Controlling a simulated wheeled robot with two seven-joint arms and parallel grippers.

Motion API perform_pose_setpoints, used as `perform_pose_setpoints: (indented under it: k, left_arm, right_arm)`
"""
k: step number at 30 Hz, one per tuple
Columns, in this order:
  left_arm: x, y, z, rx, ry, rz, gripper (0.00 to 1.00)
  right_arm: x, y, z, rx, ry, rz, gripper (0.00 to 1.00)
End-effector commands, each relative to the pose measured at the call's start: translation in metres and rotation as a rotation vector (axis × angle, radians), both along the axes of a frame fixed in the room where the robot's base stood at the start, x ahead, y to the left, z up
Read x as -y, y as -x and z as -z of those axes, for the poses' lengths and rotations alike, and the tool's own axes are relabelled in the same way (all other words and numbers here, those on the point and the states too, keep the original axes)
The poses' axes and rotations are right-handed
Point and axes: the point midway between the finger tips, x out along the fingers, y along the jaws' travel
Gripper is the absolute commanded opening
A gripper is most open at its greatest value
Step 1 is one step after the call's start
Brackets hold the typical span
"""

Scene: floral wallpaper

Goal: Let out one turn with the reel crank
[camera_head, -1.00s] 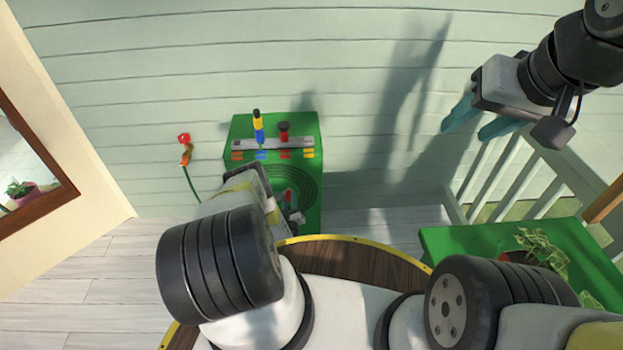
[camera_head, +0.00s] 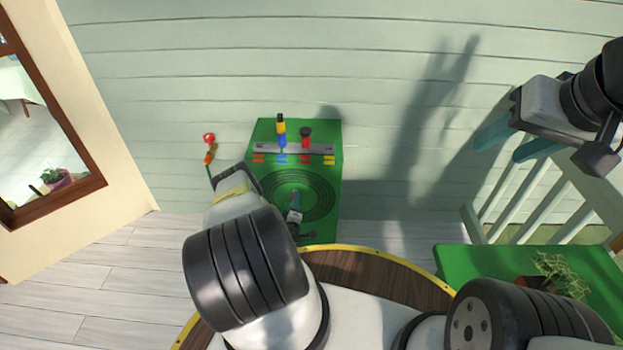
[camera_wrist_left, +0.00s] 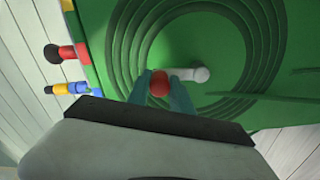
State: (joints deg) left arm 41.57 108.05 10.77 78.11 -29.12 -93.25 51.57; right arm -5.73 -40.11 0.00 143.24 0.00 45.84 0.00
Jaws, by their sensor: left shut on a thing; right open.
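In the head view my left arm hides part of the crank and box; a bit of red on the crank (camera_head: 295,199) shows. My right gripper (camera_head: 499,148) is open and empty, high at the right, away from the box.
A blue-yellow lever (camera_head: 281,130) and a red lever with black top (camera_head: 305,137) stand on a grey plate (camera_head: 262,149) behind the rings. A green table (camera_head: 470,262) with a plant (camera_head: 555,275) and a railing are at right.

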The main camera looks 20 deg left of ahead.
Motion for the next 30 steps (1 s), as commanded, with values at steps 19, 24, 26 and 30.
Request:
perform_pose_setpoints:
  k: [19,24,26,30]
  left_arm:
    - [-0.0022,0.0025,0.0018,0.007,0.045,0.001,0.28]
    - [-0.0024,0.0020,0.0013,0.009,0.044,0.001,0.48]
    - [-0.0025,0.0018,0.0011,0.009,0.043,0.001,0.48]
    - [-0.0026,0.0015,0.0006,0.010,0.043,0.000,0.48]
  right_arm:
    - [0.0000,0.0000,0.0000,0.000,0.000,0.000,0.48]
    - [0.0000,0.0000,0.0000,0.000,0.000,0.000,0.48]
    - [0.0000,0.0000,0.0000,0.000,0.000,0.000,0.48]
    - [0.0000,0.0000,0.0000,0.000,0.000,0.000,0.48]
